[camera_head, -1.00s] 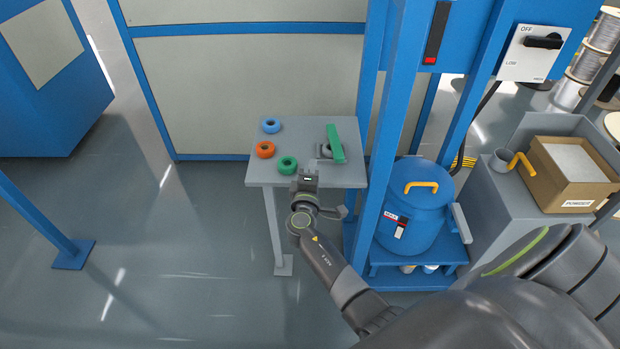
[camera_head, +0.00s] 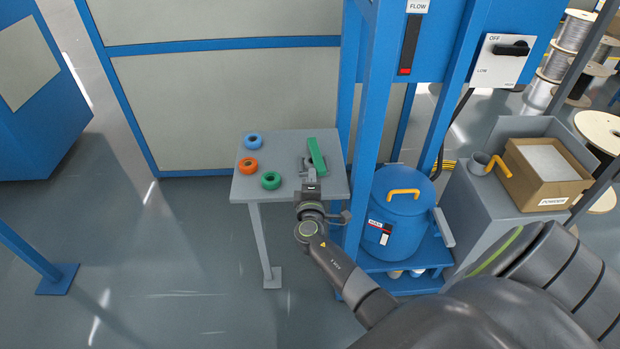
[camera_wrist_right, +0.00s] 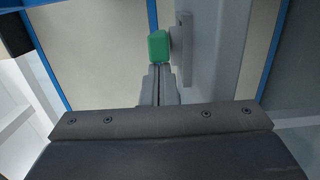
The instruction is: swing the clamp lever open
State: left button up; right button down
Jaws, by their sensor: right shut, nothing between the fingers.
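The green clamp lever (camera_head: 316,156) lies over a small grey clamp on the small grey table, near its right side. Its green end (camera_wrist_right: 158,46) shows in the right wrist view just beyond my fingertips, beside a grey plate. My right gripper (camera_head: 309,178) is at the near side of the clamp, over the table. Its fingers (camera_wrist_right: 158,72) are shut together with nothing between them. The fingertips look close to the lever's end; I cannot tell whether they touch. The clamp body is partly hidden by the lever and my gripper. My left gripper is not in view.
Blue (camera_head: 253,141), orange (camera_head: 249,165) and green (camera_head: 271,180) rings lie on the left part of the grey table (camera_head: 285,144). A blue frame post (camera_head: 361,150) stands close at the table's right.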

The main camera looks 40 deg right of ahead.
aim_at(338, 183)
jog(key=shift+s+d+f+n+t+y+b, duration=0.1)
jog(key=shift+s+d+n+t+y+b, duration=0.25)
jog(key=shift+d+y, duration=0.2)
jog(key=shift+s+d+f+n+t+y+b, duration=0.15)
jog(key=shift+s+d+n+t+y, duration=0.15)
jog(key=shift+d+n+y, duration=0.2)
jog(key=shift+s+d+r+n+t+y+b, duration=0.1)
jog(key=shift+s+d+n+t+y+b, duration=0.1)
jog(key=shift+s+d+n+y+b, duration=0.3)
jog(key=shift+w+d+n+t+y+b, duration=0.15)
jog(key=shift+d+y, duration=0.1)
jog(key=shift+d, duration=0.4)
jog(key=shift+s+d+r+b, duration=0.1)
jog(key=shift+s+d+b, duration=0.15)
jog(key=shift+d, duration=0.45)
jog(key=shift+s+d+b, duration=0.1)
jog(key=shift+d+b, duration=0.25)
jog(key=shift+d, duration=0.35)
jog(key=shift+a, duration=0.1)
